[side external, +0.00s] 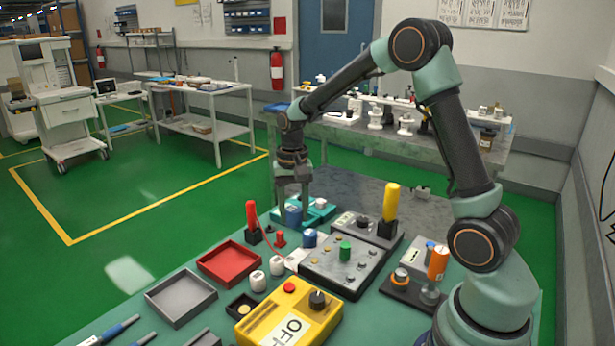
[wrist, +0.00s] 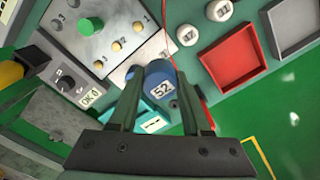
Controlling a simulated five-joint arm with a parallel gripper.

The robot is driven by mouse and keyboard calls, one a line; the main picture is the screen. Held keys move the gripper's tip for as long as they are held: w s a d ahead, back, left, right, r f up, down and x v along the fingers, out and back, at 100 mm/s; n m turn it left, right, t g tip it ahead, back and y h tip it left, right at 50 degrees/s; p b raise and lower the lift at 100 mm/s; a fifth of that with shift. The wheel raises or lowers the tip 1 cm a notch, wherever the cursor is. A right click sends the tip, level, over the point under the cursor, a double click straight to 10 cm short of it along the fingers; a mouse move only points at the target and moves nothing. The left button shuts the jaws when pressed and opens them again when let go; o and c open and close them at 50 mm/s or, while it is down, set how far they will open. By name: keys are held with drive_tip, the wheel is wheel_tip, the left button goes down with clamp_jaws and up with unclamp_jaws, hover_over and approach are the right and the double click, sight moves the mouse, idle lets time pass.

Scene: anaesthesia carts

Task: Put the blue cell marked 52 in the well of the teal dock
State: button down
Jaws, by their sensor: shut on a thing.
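The blue cell marked 52 (wrist: 163,89) is between the fingers of my gripper (wrist: 159,80), its number facing the wrist camera. In the side view my gripper (side external: 293,210) points down, shut on the blue cell (side external: 293,216). The teal dock (side external: 319,211) is just right of the held cell. In the wrist view the dock (wrist: 152,119) is partly hidden behind the fingers, and its well cannot be made out. I cannot tell whether the cell touches the table.
A grey panel with a green knob (side external: 345,250) and a yellow-handled switch (side external: 391,203) stand right of the gripper. A red-handled switch (side external: 252,217) stands left. Two white cells (side external: 277,265), a red tray (side external: 229,262), a grey tray (side external: 181,298) and a yellow box (side external: 288,313) are nearer the camera.

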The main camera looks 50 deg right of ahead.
sight(293, 210)
wheel_tip(293, 210, up, 8)
drive_tip(key=shift+r, duration=0.1)
drive_tip(key=shift+s+a+r, duration=0.1)
drive_tip(key=shift+a+r, duration=0.1)
drive_tip(key=s+a+f+n, duration=0.2)
drive_tip(key=s+a+n, duration=0.7)
drive_tip(key=s+a+r+n, duration=0.1)
drive_tip(key=a+n, duration=0.4)
drive_tip(key=a, duration=1.5)
drive_tip(key=s+a+n, duration=0.4)
drive_tip(key=s+a, duration=0.8)
drive_tip(key=a, duration=0.4)
wheel_tip(293, 210, down, 19)
drive_tip(key=shift+a+r, duration=0.1)
